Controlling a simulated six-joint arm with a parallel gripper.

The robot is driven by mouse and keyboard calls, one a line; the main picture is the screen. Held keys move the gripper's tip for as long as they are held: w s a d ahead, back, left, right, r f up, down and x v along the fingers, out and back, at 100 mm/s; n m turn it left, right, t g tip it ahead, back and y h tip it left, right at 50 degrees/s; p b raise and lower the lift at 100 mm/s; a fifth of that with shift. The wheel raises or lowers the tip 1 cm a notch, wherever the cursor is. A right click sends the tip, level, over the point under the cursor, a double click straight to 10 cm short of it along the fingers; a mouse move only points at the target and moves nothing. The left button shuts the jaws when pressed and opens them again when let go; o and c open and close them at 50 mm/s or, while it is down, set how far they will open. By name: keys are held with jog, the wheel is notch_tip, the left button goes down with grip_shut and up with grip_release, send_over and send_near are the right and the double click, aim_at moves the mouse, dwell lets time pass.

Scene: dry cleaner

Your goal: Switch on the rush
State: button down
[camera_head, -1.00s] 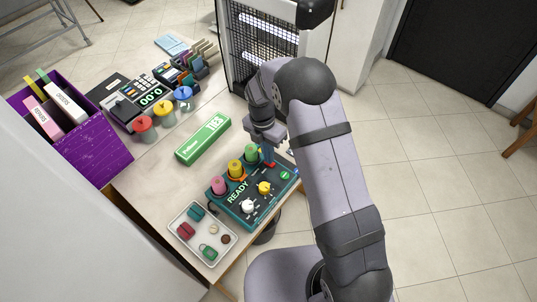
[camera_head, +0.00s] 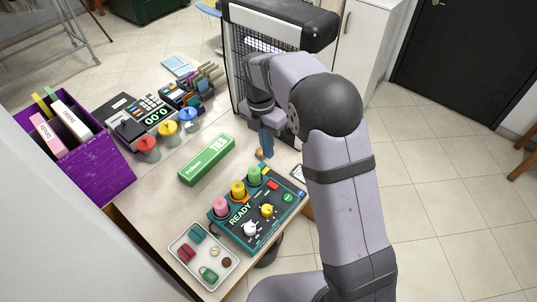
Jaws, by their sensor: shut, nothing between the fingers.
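A dark teal control panel (camera_head: 270,226) lies near the table's front right edge. My gripper (camera_head: 267,152) points down with blue fingertips, shut and empty, behind the panel's right end and apart from the red control. The arm partly hides this area.
A green box (camera_head: 206,160) lies behind the panel, and a tray (camera_head: 177,246) of small items stands to its left. A small tan object (camera_head: 260,153) is beside the fingertips. A dark mesh-fronted machine (camera_head: 243,75) stands at the back. Bare tabletop shows around the green box.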

aim_at(276, 187)
jog(key=b, duration=0.3)
jog(key=shift+s+d+f, duration=0.15)
jog(key=shift+d+f, duration=0.05)
jog(key=shift+s+d+r+b, duration=0.15)
jog(key=shift+s+d+b, duration=0.1)
jog(key=shift+b, duration=0.75)
jog(key=shift+r, duration=0.15)
jog(key=f+p, duration=0.1)
jog(key=f, duration=0.3)
jog(key=s+f+p, duration=0.1)
jog(key=f, duration=0.4)
jog(key=d+f+p, duration=0.1)
jog(key=f, duration=0.4)
jog(key=shift+s+d+p, duration=0.1)
jog(key=shift+s+p, duration=0.05)
jog(key=shift+p, duration=0.2)
